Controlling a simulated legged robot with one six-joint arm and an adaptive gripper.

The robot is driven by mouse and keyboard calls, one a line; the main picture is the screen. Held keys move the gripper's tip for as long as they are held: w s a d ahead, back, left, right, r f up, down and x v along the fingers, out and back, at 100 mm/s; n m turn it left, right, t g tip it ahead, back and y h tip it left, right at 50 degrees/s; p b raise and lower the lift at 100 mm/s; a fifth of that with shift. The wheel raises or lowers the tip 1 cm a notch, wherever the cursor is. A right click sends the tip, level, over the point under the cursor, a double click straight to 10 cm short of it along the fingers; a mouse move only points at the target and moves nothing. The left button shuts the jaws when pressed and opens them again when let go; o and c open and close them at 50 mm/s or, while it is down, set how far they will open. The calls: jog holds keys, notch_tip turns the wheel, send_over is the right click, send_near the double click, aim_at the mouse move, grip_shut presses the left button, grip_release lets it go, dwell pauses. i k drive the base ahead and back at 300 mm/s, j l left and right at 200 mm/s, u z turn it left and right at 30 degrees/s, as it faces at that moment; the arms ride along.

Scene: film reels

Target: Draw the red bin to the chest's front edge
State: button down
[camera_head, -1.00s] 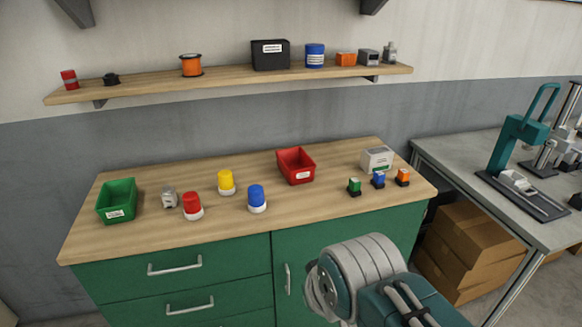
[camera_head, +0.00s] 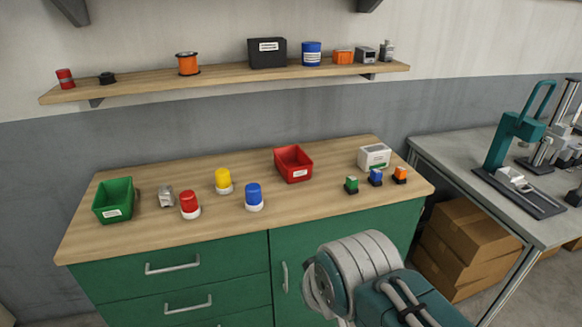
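The red bin (camera_head: 293,164) stands upright on the wooden top of the green chest (camera_head: 330,214), right of the middle and toward the back. It looks empty, and a white label shows on its front. Bare wood lies between it and the chest's front edge. Part of my arm shows at the bottom, in front of the chest's right door. My gripper is not in the picture.
Left of the bin stand blue (camera_head: 254,197), yellow (camera_head: 223,181) and red (camera_head: 190,205) domed lights, a grey part (camera_head: 166,196) and a green bin (camera_head: 113,200). Right are a white box (camera_head: 374,157) and small switches (camera_head: 375,177). A loaded shelf (camera_head: 220,82) hangs above.

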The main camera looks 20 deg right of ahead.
aim_at(295, 166)
jog(key=i+l+z, duration=0.1)
jog(key=i+l, duration=0.25)
jog(key=i, duration=0.15)
jog(key=i+l, duration=0.3)
jog(key=i, duration=0.25)
jog(key=l+z, duration=0.05)
